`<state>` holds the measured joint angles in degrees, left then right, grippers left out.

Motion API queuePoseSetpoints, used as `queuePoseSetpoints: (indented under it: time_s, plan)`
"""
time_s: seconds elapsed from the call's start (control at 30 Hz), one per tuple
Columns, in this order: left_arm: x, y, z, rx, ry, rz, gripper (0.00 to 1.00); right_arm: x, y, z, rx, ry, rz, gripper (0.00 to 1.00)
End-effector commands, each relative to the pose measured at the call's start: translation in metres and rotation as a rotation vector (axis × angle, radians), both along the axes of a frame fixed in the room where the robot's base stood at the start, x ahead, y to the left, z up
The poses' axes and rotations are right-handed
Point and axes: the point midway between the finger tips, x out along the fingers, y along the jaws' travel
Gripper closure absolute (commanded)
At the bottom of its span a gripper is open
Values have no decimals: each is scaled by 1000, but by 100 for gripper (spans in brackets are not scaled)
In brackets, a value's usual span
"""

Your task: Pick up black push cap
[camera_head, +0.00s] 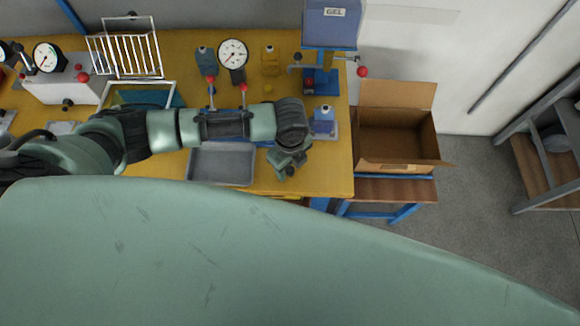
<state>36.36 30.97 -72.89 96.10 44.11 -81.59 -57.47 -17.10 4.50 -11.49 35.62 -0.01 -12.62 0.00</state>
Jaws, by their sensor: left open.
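My left arm reaches in from the left across the yellow workbench (340,170). My left gripper (287,172) is over the bench's right front part, pointing down, with its jaws open. It is right of the grey tray (221,165). I cannot make out a black push cap for certain; it may be too small to tell or hidden behind my arm. A small blue container (323,122) stands on a pale plate right of the gripper, apart from it. My right gripper is not in view.
A blue press labelled GEL (331,22) stands at the back right. Gauge fixtures (233,54), a white wire rack (124,54) and a grey gauge box (62,84) line the back. An open cardboard box (397,133) sits on a side stand right of the bench.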

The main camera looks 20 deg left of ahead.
Motion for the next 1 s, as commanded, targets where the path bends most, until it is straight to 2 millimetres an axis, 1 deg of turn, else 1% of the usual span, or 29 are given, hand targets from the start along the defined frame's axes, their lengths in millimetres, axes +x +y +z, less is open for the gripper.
queuePoseSetpoints:
  time_s: [0.03, 0.1, 0.23, 0.27, 0.3, 0.37, 0.4, 0.43, 0.57, 0.83, 1.0]
  plan:
    - [0, 0, -2, 1, 0, 0, 51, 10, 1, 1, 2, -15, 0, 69]
    - [0, 0, -3, 1, 0, -1, 51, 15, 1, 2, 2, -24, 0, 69]
    - [0, 0, -2, 1, 0, -1, 51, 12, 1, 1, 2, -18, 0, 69]
    - [0, 0, -2, 1, 0, -1, 59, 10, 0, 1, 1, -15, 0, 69]
    - [0, 0, -2, 1, 0, 0, 70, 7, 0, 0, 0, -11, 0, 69]
    - [0, 0, -2, 0, 0, 0, 87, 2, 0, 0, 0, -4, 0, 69]
    - [0, 0, -2, 0, -1, 0, 98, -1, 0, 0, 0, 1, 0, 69]
    - [0, 0, -2, 0, -1, 0, 100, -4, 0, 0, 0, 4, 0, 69]
    - [0, 0, -2, 0, -1, 0, 100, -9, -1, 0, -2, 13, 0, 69]
    - [0, 0, -1, 0, -1, 0, 100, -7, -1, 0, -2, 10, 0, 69]
    - [1, -1, 8, -2, -2, 0, 100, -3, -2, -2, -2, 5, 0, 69]
